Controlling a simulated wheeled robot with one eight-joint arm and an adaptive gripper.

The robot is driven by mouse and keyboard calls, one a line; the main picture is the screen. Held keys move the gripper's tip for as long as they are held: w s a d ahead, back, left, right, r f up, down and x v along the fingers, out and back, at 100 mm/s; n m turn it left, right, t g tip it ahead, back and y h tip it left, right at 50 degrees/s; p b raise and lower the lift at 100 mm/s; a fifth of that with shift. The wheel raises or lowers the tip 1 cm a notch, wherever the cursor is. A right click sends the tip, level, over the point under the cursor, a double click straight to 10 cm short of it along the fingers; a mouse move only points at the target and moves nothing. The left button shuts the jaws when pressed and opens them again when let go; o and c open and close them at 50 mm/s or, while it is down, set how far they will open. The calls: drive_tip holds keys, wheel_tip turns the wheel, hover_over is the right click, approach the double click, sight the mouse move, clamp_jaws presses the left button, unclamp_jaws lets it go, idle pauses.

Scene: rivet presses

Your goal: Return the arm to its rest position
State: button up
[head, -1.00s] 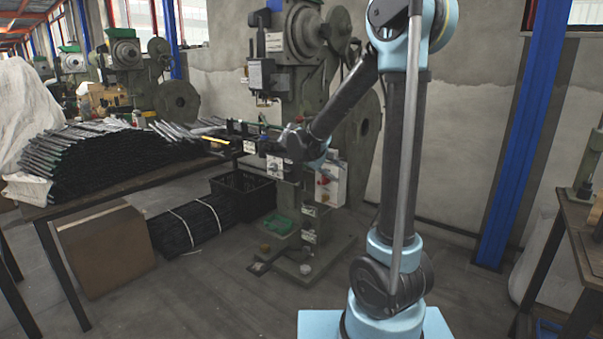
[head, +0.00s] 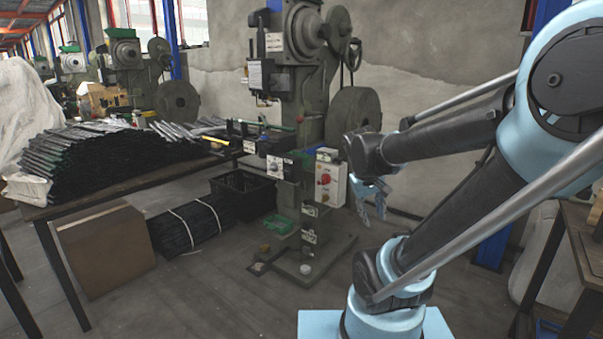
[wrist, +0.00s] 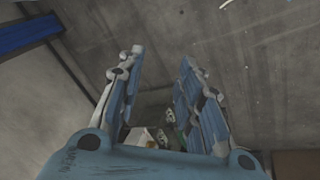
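My gripper (head: 372,203) hangs at the wrist end of my arm in the head view, to the right of the press's control box and pointing downward. In the wrist view my gripper (wrist: 160,72) has its two fingers spread apart. Nothing shows held between them. My arm is bent, with its elbow high at the right edge of the head view.
A green rivet press (head: 312,100) stands left of my gripper, with a white control box (head: 331,180). A table (head: 120,187) at left bears a heap of dark strips (head: 100,155). A black crate (head: 243,190) and cardboard box (head: 105,250) stand on the floor.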

drive_tip(key=s+a+f+m+y, duration=0.2)
drive_tip(key=s+f, duration=0.3)
drive_tip(key=s, duration=0.5)
drive_tip(key=shift+a+f+y, duration=0.25)
drive_tip(key=shift+f+y, duration=0.05)
drive_tip(key=shift+y, duration=0.3)
drive_tip(key=shift+w+f, duration=0.2)
drive_tip(key=shift+w, duration=0.3)
drive_tip(key=shift+s, duration=0.1)
